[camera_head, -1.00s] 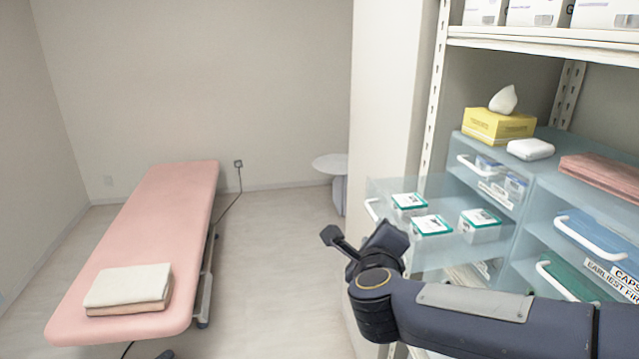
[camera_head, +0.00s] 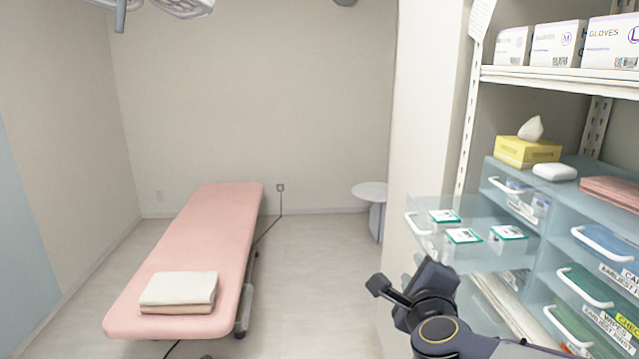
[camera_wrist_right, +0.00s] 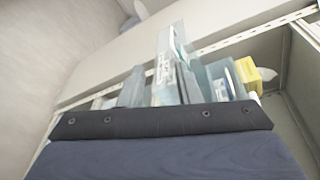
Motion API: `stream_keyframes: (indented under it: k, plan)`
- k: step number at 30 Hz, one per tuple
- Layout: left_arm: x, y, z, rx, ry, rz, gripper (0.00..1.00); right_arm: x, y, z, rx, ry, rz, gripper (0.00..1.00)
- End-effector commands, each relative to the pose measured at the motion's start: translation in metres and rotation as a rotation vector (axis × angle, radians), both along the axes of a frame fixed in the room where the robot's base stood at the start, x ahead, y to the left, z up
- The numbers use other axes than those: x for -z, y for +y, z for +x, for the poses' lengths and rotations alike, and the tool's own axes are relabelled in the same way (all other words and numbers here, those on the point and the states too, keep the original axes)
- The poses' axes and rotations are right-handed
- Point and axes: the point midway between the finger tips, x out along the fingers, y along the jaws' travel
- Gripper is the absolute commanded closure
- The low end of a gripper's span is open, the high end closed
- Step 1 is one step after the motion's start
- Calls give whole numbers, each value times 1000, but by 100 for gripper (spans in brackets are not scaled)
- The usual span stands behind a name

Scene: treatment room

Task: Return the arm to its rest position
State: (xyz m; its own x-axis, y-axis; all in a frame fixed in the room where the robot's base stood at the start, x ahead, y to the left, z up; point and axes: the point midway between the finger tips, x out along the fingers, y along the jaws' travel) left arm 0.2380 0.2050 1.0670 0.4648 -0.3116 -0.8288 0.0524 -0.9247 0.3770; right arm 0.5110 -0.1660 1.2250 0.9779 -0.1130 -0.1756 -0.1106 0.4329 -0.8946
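My right arm comes in from the bottom right in the head view. Its dark gripper end (camera_head: 408,290) is in front of and below the pulled-out clear drawer (camera_head: 480,262), with no object seen in it. The fingers are too unclear to tell whether they are open or shut. The right wrist view shows a dark plate with screws (camera_wrist_right: 160,121), part of my own arm, across its lower part. My left arm and gripper are not in view.
The open drawer holds several green-and-white boxes (camera_head: 464,236) and sticks out from the shelf unit (camera_head: 497,165). A yellow tissue box (camera_head: 527,152) stands on top. A pink treatment bed (camera_head: 205,240) with folded towels (camera_head: 178,291) is at left. Floor between bed and shelf is clear.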

Motion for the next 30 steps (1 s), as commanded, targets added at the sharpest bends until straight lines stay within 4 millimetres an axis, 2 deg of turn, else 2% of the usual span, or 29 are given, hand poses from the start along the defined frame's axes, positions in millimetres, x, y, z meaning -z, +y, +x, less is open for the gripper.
stream_keyframes:
  k: [8,11,14,17,21,24,27,30]
  plan:
    - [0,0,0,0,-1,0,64,-8,3,-24,-231,-14,-226,70]
    - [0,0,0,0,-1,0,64,-5,5,-41,-345,-9,-356,70]
    - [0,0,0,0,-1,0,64,6,6,-68,-488,14,-529,70]
    - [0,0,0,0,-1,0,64,34,2,-110,-676,72,-757,70]
    - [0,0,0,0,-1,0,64,92,-12,-182,-962,217,-1059,70]
    - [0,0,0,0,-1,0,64,125,-25,-225,-1119,318,-1188,70]
    - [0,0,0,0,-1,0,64,146,-35,-254,-1227,390,-1256,70]
    - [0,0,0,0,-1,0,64,156,-40,-270,-1284,429,-1286,70]
